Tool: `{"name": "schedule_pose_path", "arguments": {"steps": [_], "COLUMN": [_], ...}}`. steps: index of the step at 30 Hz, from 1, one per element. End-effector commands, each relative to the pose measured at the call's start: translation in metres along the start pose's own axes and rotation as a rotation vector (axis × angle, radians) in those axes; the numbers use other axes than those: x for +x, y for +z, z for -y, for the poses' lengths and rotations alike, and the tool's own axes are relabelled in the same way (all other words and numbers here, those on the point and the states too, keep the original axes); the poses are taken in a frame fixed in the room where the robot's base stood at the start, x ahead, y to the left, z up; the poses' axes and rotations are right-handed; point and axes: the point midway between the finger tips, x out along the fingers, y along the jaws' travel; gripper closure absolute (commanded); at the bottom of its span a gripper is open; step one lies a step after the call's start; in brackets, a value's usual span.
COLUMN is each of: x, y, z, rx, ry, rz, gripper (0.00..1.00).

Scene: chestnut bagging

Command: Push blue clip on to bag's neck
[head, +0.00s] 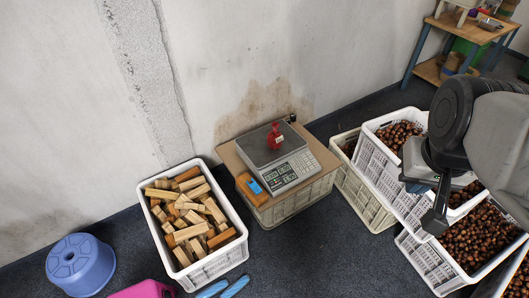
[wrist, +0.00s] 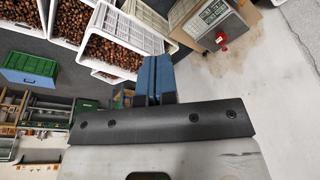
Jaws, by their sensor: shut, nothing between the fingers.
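A small red bag (head: 276,138) with a pale label stands on the plate of the grey scale (head: 262,155); the red bag also shows small in the wrist view (wrist: 221,42). A small blue piece (head: 254,187), which looks like the blue clip, lies on an orange-brown wooden block (head: 246,192) left of the scale's keypad. My gripper (head: 433,222) is at the right, above the chestnut crates, well away from the bag and the clip. In the wrist view its blue-grey fingers (wrist: 155,80) are together with nothing between them.
White crates of chestnuts (head: 468,240) stand at the right, below my arm. A white crate of wood blocks (head: 160,235) stands left of the scale. The wall is close behind the scale.

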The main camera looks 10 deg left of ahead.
Motion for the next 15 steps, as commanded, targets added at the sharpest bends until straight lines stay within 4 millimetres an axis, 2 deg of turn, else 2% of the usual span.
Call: {"name": "schedule_pose_path", "arguments": {"steps": [2,8,13,15], "x": [0.0,0.001,0.004,0.007], "y": [0.0,-0.004,-0.018,-0.027], "z": [0.0,0.001,0.004,0.007], "rx": [0.0,-0.004,-0.02,-0.032], "ry": [0.0,-0.001,-0.003,-0.005], "rz": [0.0,0.001,0.007,0.012], "gripper": [1.0,0.69,0.43,0.43]}}
